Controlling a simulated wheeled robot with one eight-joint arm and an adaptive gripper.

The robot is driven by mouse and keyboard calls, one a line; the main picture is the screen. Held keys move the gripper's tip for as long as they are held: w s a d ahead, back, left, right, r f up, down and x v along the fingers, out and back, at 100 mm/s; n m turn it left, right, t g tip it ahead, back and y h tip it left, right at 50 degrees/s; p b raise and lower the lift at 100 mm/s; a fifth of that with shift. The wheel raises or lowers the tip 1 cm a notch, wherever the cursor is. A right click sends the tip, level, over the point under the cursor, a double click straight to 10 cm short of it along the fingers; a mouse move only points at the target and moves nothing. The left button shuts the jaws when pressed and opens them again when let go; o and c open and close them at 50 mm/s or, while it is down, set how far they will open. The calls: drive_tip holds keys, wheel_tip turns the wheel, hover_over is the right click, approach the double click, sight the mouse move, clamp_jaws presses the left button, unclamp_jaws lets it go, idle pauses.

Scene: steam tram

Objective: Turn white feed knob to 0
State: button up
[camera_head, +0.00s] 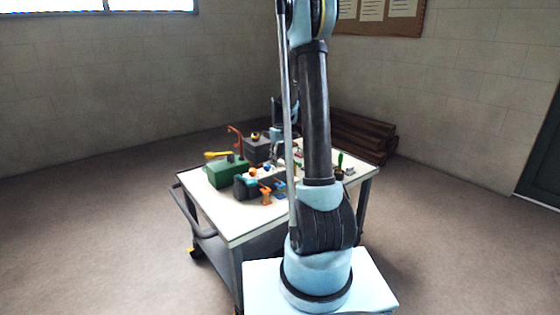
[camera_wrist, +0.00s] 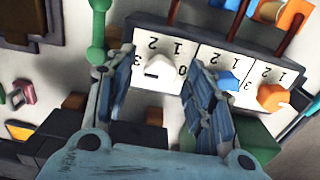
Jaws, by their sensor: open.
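The white feed knob (camera_wrist: 162,72) sits on a white dial plate in the wrist view. Printed figures 2, 1 and 0 run from above it to its right; a short dark mark shows on its lower left. Where its pointer aims is hard to tell. My gripper (camera_wrist: 157,82) is open, with one blue-grey finger left of the knob and one right of it. I cannot tell whether either finger touches it.
A blue knob (camera_wrist: 229,82) and an orange knob (camera_wrist: 272,97) sit on dials close to my right finger. Red-brown levers rise behind them. A green handle (camera_wrist: 97,35) stands by my left finger. On the cart (camera_head: 230,228), a green box (camera_head: 229,174) stands at left.

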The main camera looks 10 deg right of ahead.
drive_tip(key=c, duration=1.1)
